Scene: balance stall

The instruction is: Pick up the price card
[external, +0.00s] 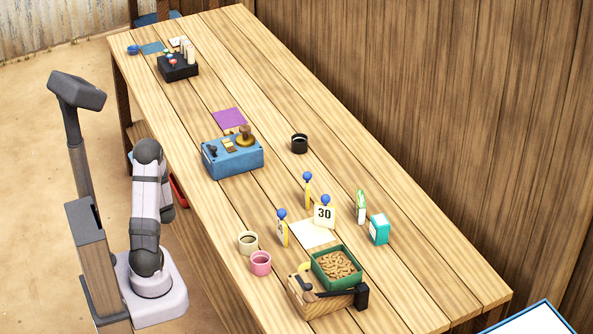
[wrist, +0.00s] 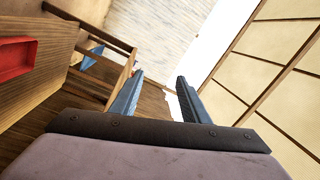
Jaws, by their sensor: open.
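A white price card (external: 324,214) marked 30 stands upright on the table, with a blue knob above it. Two similar yellow-edged cards with blue knobs stand near it, one at the left (external: 282,229) and one behind (external: 308,191); the left one is turned nearly edge-on. My gripper (wrist: 160,76) is open and empty in the wrist view, its two fingers apart. No price card shows in the wrist view. In the external view my arm is folded beside the table's left edge, away from the cards, and its fingers cannot be made out.
A white sheet (external: 309,234) lies by the cards. Beige (external: 248,243) and pink (external: 261,263) cups, a green tray of peanuts (external: 337,268) and a teal box (external: 379,229) stand nearby. A blue box (external: 233,159) and black cup (external: 299,143) are farther back. Bare table lies between.

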